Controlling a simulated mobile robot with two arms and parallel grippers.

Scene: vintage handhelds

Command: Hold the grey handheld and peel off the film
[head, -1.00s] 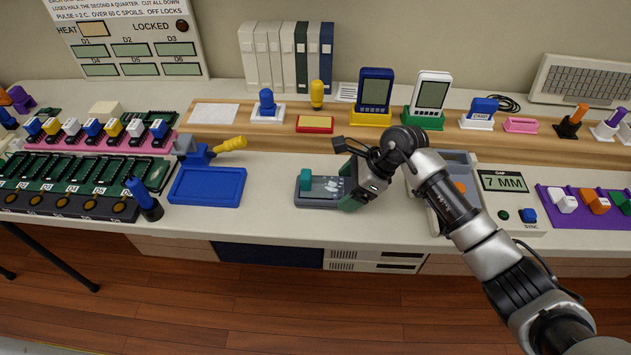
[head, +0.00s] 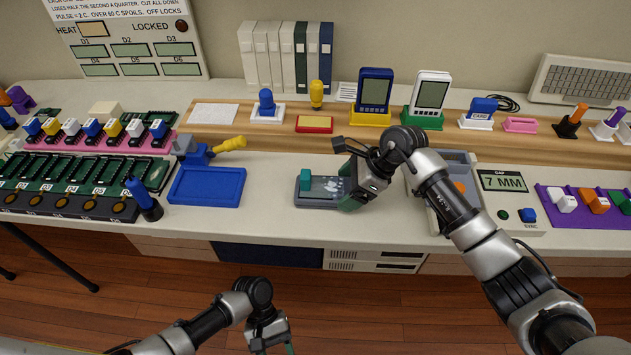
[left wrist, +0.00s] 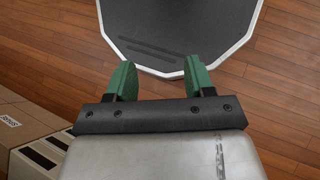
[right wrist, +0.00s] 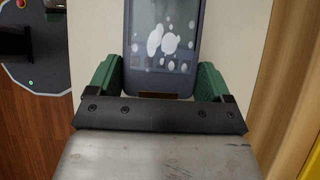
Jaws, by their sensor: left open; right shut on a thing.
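The grey handheld (head: 325,203) lies flat on the bench, its screen under a film with white blotches, which also shows in the right wrist view (right wrist: 162,40). A teal block (head: 305,187) sits at the handheld's left end. My right gripper (head: 350,188) is shut on the handheld's right end, with a green finger along each side in the right wrist view (right wrist: 157,80). My left gripper (head: 272,347) is low in front of the bench, over the floor. In the left wrist view (left wrist: 160,80) its fingers are apart with nothing between them.
A blue tray (head: 207,187) lies left of the handheld, with a yellow-handled tool behind it. A blue-capped black holder (head: 145,200) stands further left. A grey device with a "7 MM" display (head: 503,182) is at right. Bare bench lies between tray and handheld.

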